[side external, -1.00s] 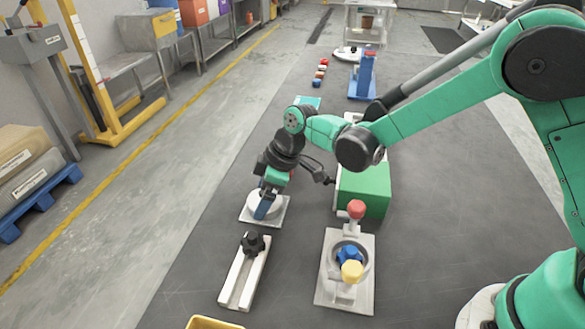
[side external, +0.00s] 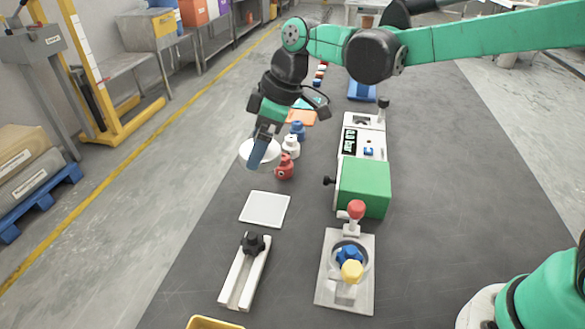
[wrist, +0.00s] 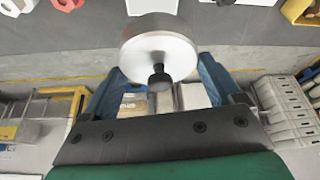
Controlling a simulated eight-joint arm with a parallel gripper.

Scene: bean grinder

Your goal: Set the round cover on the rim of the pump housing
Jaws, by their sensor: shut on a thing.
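My gripper (side external: 262,150) is shut on the round cover (side external: 273,155), a pale disc, and holds it in the air above and behind a white square plate (side external: 264,209). In the wrist view the cover (wrist: 145,50) has a dark knob (wrist: 160,78) and sits between the blue fingers. The cover looks somewhat tilted in the side view. What seems to be the pump housing (side external: 333,259) is a grey round rim on a pale base at the front right, apart from the cover.
A green box machine (side external: 364,187) stands behind the housing. Red (side external: 284,167), white and blue small items stand in a row right of my gripper. A slotted white rail (side external: 240,280) with a black knob lies front left. A yellow bin (side external: 212,323) edges into view.

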